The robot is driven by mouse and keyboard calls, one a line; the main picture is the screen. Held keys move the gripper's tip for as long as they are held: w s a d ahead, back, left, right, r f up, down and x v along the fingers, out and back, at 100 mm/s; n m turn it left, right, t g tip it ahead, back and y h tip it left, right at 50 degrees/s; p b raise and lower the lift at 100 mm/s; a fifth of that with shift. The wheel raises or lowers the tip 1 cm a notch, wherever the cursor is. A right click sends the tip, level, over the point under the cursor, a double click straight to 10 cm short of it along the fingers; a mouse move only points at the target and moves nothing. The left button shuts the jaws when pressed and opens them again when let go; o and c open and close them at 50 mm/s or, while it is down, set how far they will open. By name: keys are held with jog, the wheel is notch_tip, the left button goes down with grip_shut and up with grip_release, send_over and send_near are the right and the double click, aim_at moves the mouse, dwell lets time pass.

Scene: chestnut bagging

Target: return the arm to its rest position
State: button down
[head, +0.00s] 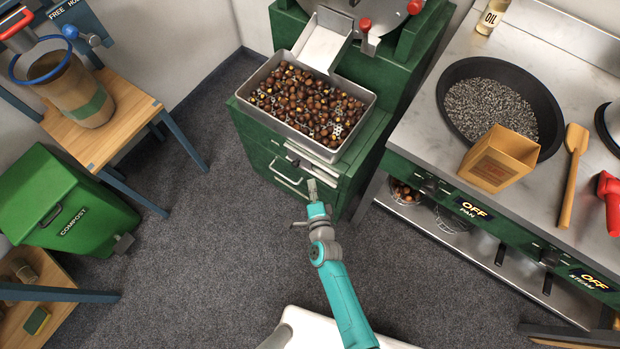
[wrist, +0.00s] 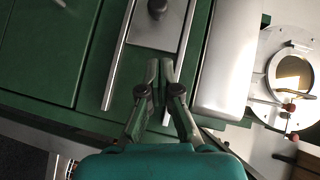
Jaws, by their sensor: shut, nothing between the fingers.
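My gripper (head: 312,188) is at the end of my teal arm, in front of the green cabinet (head: 345,180) below the chestnut tray. In the wrist view the two fingertips (wrist: 160,72) are together with nothing between them. Behind them are a green front (wrist: 100,75) and a metal plate with a dark knob (wrist: 157,8). I cannot tell from these views whether the fingers touch the cabinet.
A metal tray (head: 292,132) of chestnuts stands on the cabinet. At right, a counter (head: 470,52) holds a black pan (head: 446,82), a paper bag (head: 500,158) and a wooden spatula (head: 573,165). A green compost bin (head: 55,190) and wooden table (head: 125,105) stand left. Carpet between is clear.

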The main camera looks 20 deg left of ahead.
jog(key=v, duration=0.6)
jog(key=s+d+r+n+t+h, duration=0.1)
jog(key=s+d+r+n+h, duration=0.2)
jog(key=s+d, duration=0.6)
jog(key=s+d+r+n+h, duration=0.1)
jog(key=s+d+r+n, duration=0.1)
jog(key=s+d+r, duration=0.7)
jog(key=s+d+r+n+h, duration=0.1)
jog(key=s+d+r, duration=0.3)
jog(key=r, duration=0.4)
jog(key=s+d+r+n+h, duration=0.2)
jog(key=s+d+r+n, duration=0.2)
jog(key=s+r, duration=0.3)
jog(key=shift+d+r, duration=0.55)
jog(key=shift+d, duration=0.15)
